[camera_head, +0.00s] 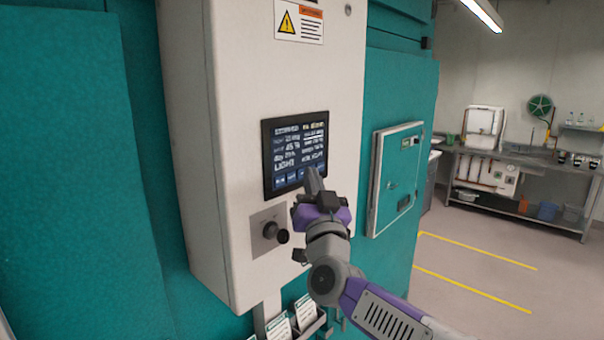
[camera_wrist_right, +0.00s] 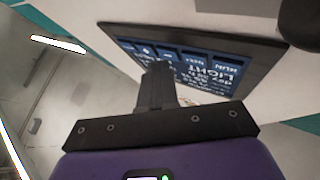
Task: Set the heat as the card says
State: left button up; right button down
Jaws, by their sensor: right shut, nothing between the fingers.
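The control screen (camera_head: 296,150) is a dark panel with white text on the white cabinet (camera_head: 232,120). My right gripper (camera_head: 313,178) is shut and empty, its fingertips at the lower right part of the screen. In the right wrist view the shut fingers (camera_wrist_right: 157,75) overlap the row of blue buttons on the screen (camera_wrist_right: 205,60); I cannot tell whether they touch it. A dark round knob (camera_head: 272,231) sits on a grey plate below the screen. Several cards (camera_head: 279,328) stand in a holder below the cabinet; their text is too small to read. My left gripper is not in view.
A teal box with a small display (camera_head: 397,175) is on the chamber wall to the right of the cabinet. A warning label (camera_head: 299,20) is above the screen. A lab bench (camera_head: 520,160) stands far right. The floor with yellow lines (camera_head: 475,250) is clear.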

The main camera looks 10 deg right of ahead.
jog(key=shift+w+a, duration=0.2)
jog(key=shift+s, duration=0.1)
dwell(0.4)
jog(key=shift+s+d+b, duration=0.4)
jog(key=shift+s+d, duration=0.1)
jog(key=s+d+b, duration=0.1)
jog(key=s, duration=0.1)
jog(key=s+d+b, duration=0.1)
jog(key=s+d, duration=0.1)
dwell(0.6)
